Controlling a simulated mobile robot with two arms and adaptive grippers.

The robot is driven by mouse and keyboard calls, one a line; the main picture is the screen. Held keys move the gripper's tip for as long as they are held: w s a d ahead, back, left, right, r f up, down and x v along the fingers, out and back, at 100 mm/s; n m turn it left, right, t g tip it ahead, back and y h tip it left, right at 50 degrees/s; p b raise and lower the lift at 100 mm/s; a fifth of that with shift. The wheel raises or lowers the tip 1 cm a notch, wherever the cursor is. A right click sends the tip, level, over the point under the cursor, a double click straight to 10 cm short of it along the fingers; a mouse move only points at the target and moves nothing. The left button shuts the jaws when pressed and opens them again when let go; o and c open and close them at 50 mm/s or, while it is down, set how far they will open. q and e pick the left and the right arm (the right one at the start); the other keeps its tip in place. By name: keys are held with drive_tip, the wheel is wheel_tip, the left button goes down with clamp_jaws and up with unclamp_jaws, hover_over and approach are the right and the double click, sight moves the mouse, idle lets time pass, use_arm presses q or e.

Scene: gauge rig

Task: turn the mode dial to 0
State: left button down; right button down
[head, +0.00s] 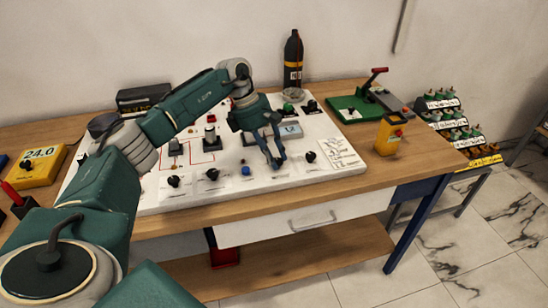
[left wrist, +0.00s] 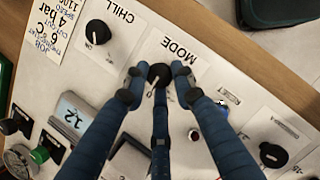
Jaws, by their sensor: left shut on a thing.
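My left gripper (head: 276,163) reaches down over the front of the panel. In the wrist view its blue fingers (left wrist: 158,82) are closed around the dial from both sides. In the head view the gripper hides most of the dial. My right gripper is in neither view.
The CHILL dial (left wrist: 98,32), also in the head view (head: 310,157), stands close beside. On the other side are a blue button (head: 246,171) and another black knob (left wrist: 273,155). A small display (left wrist: 72,120) is behind.

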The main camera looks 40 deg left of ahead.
use_arm(q)
drive_tip(key=shift+w+r, duration=0.15)
drive_tip(key=c, duration=1.4)
unclamp_jaws()
drive_tip(key=shift+d, duration=0.1)
drive_tip(key=v, duration=1.2)
